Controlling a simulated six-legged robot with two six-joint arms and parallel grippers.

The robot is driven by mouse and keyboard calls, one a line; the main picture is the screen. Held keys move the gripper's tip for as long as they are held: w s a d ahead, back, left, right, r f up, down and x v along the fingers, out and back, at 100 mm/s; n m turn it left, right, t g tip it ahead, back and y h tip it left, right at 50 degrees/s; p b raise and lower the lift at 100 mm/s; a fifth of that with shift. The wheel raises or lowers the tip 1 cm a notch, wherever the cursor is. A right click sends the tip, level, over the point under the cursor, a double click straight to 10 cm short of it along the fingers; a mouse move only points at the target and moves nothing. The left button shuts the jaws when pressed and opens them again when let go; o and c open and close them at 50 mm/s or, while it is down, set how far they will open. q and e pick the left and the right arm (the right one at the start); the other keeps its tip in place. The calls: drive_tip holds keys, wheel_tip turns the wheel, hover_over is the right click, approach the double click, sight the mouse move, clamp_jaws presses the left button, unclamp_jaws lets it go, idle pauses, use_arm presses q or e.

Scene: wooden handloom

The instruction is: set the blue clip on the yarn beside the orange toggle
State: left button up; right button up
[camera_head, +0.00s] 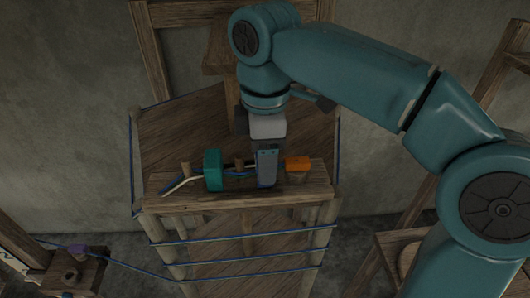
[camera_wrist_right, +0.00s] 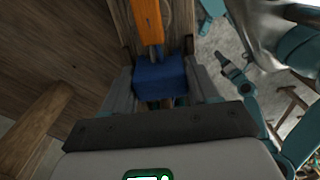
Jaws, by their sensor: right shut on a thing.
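The blue clip (camera_wrist_right: 160,76) sits between the two fingers of my right gripper (camera_wrist_right: 161,96), which is shut on it. In the head view my right gripper (camera_head: 266,180) points down at the wooden ledge, and its fingers hide most of the clip. The orange toggle (camera_head: 297,163) sits on the ledge just right of the gripper. It also shows in the wrist view (camera_wrist_right: 148,22), just beyond the clip. Blue yarn (camera_head: 240,238) runs across the loom frame below the ledge. Whether the clip touches yarn cannot be told. My left gripper is out of view.
A teal block (camera_head: 213,170) stands on the ledge (camera_head: 325,184) left of my right gripper, with pale and dark strands beside it. Loom posts (camera_head: 150,50) rise behind.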

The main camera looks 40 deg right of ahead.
drive_tip(key=o, duration=1.3)
drive_tip(key=shift+r, duration=0.15)
wheel_tip(320, 180, up, 5)
drive_tip(key=p, duration=0.5)
drive_tip(key=shift+r+p, duration=0.8)
drive_tip(key=shift+r, duration=0.1)
